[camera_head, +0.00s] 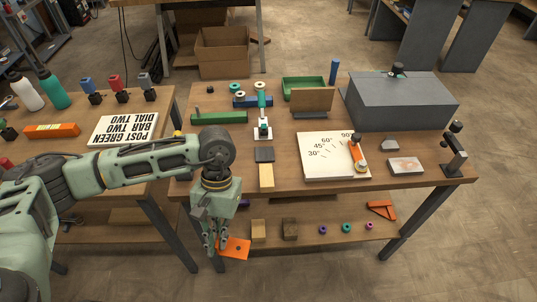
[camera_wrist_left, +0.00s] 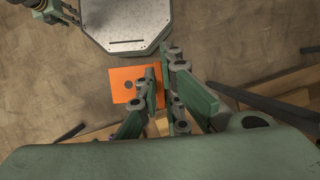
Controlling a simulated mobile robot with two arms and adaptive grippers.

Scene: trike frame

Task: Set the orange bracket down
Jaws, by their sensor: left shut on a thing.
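The orange bracket (camera_head: 236,249) is a flat orange plate with a dark round hole. My left gripper (camera_head: 213,248) is shut on its edge and holds it tilted, in front of the lower shelf of the middle table. In the left wrist view the bracket (camera_wrist_left: 125,87) shows beside the fingers of my left gripper (camera_wrist_left: 166,68), with floor beneath much of it. The fingers hide its gripped edge.
The lower shelf (camera_head: 322,243) holds two blocks, several small coloured rings and an orange triangular piece (camera_head: 381,209). The middle table (camera_head: 420,193) above carries an angle board (camera_head: 318,168), a grey box (camera_head: 402,103) and fixtures. A dark table leg (camera_head: 413,225) stands at right.

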